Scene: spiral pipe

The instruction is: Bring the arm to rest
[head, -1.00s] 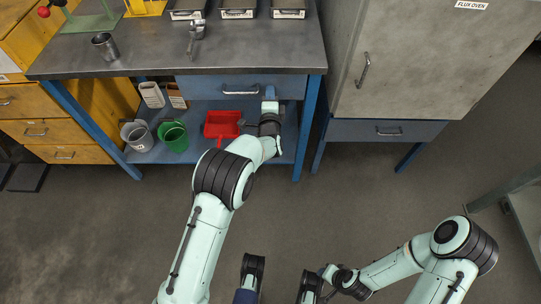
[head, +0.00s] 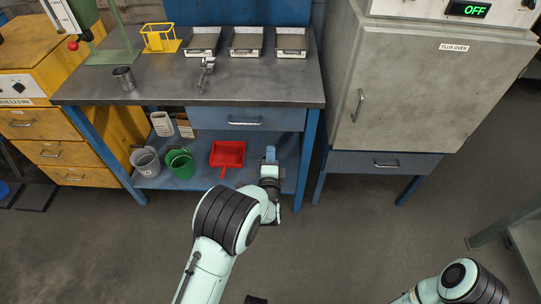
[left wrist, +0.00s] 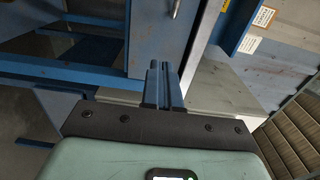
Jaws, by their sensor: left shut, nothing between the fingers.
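My left arm reaches up from the bottom of the head view. Its gripper (head: 270,154) is in front of the workbench, just below the blue drawer (head: 245,118). In the left wrist view the two blue fingers (left wrist: 162,72) are together with nothing between them, close to a blue panel with a metal handle. Whether they touch the bench cannot be told. Only the elbow of my right arm (head: 465,283) shows at the bottom right of the head view. Its gripper is out of the picture.
The workbench (head: 150,90) carries a metal cup (head: 124,78), a metal tool (head: 206,75) and several trays. Its lower shelf holds a red dustpan (head: 227,154), a green bucket (head: 180,163) and a grey bucket (head: 146,161). A flux oven (head: 420,90) stands right. The middle floor is clear.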

